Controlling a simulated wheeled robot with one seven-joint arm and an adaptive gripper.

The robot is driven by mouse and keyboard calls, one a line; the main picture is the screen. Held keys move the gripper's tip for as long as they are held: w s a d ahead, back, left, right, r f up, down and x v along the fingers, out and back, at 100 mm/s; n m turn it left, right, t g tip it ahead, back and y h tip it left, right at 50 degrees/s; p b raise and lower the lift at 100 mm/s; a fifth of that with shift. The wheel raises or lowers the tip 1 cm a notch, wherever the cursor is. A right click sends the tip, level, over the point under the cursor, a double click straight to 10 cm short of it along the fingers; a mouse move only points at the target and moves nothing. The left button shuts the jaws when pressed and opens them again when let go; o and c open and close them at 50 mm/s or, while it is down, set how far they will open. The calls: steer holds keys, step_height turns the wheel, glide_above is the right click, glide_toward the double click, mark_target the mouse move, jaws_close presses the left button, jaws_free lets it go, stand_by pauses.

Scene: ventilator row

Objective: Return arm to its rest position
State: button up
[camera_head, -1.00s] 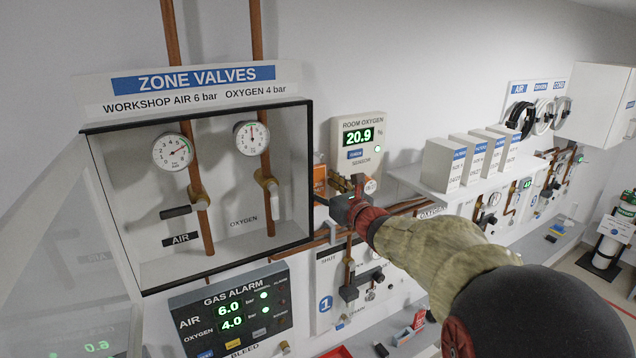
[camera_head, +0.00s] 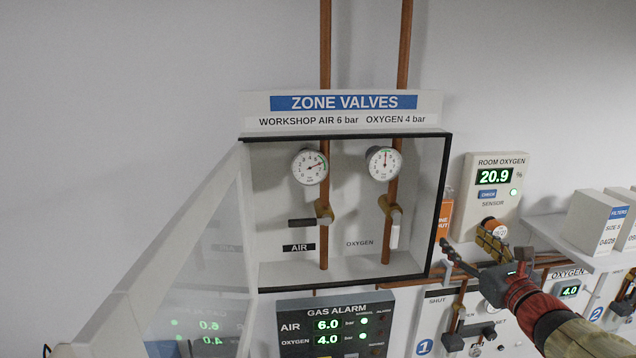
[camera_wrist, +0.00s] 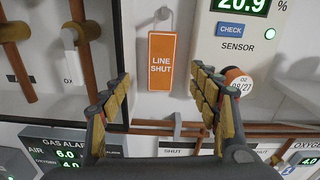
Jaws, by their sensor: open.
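My gripper (camera_head: 466,243) is open and empty at the lower right of the head view, in front of the wall between the zone valve box and the room oxygen sensor. In the wrist view my gripper (camera_wrist: 161,78) shows its two yellow-padded fingers spread wide. An orange "LINE SHUT" tag (camera_wrist: 161,62) hangs on a hook beyond the gap between them. My arm (camera_head: 548,322) reaches in from the lower right corner.
The zone valve box (camera_head: 448,190) has its clear door (camera_head: 190,262) swung open to the left. The room oxygen sensor (camera_head: 508,170), gas alarm panel (camera_head: 290,308), copper pipes and a shelf (camera_head: 540,226) with boxes surround the gripper. The left wall is bare.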

steer(key=s+a+f+n+g+y+b, duration=0.2)
steer(key=s+a+f+n+g, duration=0.2)
steer(key=s+a+f+n, duration=0.35)
steer(key=s+a+f+n+g+y+b, duration=0.2)
steer(key=s+a+f+n+g, duration=0.3)
steer(key=a+f+n, duration=0.45)
steer(key=s+a+f+n+g+h+b, duration=0.1)
steer(key=s+f+n+h+b, duration=0.1)
steer(key=s+f+n+b, duration=0.6)
steer(key=s+a+f+n+g+h+b, duration=0.1)
steer(key=s+f+n+g+h+b, duration=0.1)
steer(key=s+f+n+b, duration=0.6)
steer(key=shift+s+a+f+n+h+b, duration=0.25)
steer(key=shift+f+n+h+b, duration=0.35)
steer(key=shift+f+b, duration=2.9)
steer(key=shift+w+f+p, duration=0.1)
steer(key=shift+f+p, duration=0.25)
steer(key=shift+f, duration=0.1)
